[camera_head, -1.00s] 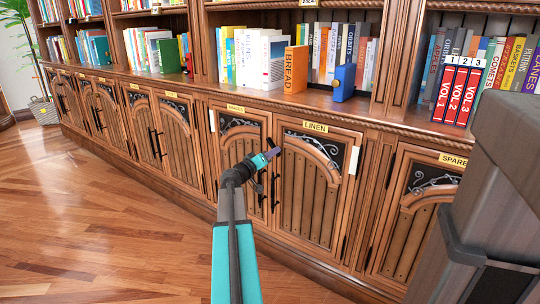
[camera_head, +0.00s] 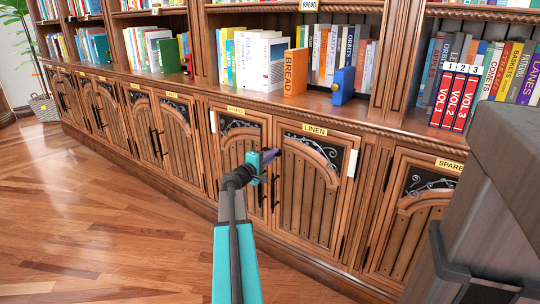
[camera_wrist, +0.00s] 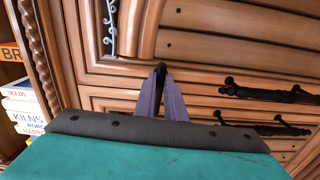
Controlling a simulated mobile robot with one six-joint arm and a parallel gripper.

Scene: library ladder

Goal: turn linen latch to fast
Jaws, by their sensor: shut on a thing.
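The linen door (camera_head: 308,190) is a carved wooden cabinet door, closed, with a yellow LINEN label (camera_head: 314,130) above it. My gripper (camera_head: 272,154) is at the door's upper left edge, by the seam with the neighbouring door. In the wrist view, its purple fingers (camera_wrist: 161,95) are together on a small dark piece, the latch (camera_wrist: 161,68), at their tips. Most of the latch is hidden by the fingers, so its exact angle cannot be told. In the head view the latch is hidden behind my gripper.
Black bar handles (camera_head: 274,190) are just below my gripper; they also show in the wrist view (camera_wrist: 268,92). The counter above holds an orange BREAD book (camera_head: 295,72) and a blue object (camera_head: 343,84). The wooden floor (camera_head: 100,220) at left is clear.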

